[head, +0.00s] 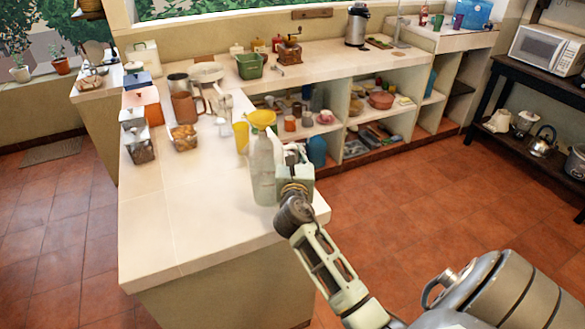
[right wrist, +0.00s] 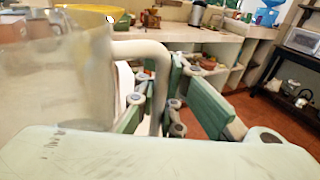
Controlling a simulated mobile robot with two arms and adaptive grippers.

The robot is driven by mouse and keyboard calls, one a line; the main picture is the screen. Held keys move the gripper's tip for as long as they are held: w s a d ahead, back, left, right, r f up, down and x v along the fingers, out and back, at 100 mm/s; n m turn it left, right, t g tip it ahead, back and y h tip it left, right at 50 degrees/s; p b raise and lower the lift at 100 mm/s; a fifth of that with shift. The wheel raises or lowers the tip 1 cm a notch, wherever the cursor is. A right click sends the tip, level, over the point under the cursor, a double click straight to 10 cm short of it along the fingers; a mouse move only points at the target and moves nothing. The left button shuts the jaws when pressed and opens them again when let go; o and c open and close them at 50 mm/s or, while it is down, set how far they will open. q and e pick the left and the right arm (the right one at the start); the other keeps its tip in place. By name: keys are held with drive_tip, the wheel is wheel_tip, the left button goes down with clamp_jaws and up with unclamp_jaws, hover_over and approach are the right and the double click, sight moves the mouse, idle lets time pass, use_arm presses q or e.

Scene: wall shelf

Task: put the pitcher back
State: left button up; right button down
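A translucent pitcher (head: 262,170) stands upright near the front right edge of the counter, its base seeming to rest on the top. In the right wrist view its clear body (right wrist: 60,85) fills the left side, and its pale handle (right wrist: 160,65) curves down in the middle. My right gripper (head: 293,158) is at the handle side of the pitcher. In the right wrist view its fingers (right wrist: 158,90) are close on both sides of the handle and appear shut on it. My left gripper is not in view.
A yellow cup (head: 241,136) and a yellow bowl (head: 261,118) are close behind the pitcher. Canisters, a brown jug (head: 183,108) and a glass container (head: 183,137) stand farther left. Open shelves (head: 355,149) under the back counter hold dishes. The front counter (head: 190,220) is clear.

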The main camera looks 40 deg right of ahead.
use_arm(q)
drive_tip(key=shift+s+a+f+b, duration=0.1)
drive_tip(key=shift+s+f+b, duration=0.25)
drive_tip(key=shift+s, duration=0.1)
use_arm(e)
drive_tip(key=f, duration=0.2)
drive_tip(key=w+f, duration=0.1)
drive_tip(key=f, duration=0.1)
drive_tip(key=shift+a+f, duration=0.1)
drive_tip(key=shift+f, duration=0.1)
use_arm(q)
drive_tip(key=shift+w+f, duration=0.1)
use_arm(e)
drive_tip(key=shift+f, duration=0.2)
drive_tip(key=c, duration=1.9)
unclamp_jaws()
drive_tip(key=shift+s, duration=0.1)
drive_tip(key=shift+o, duration=0.2)
use_arm(q)
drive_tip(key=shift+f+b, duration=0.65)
drive_tip(key=shift+b, duration=0.05)
use_arm(e)
drive_tip(key=v, duration=1.2)
drive_tip(key=shift+r, duration=0.2)
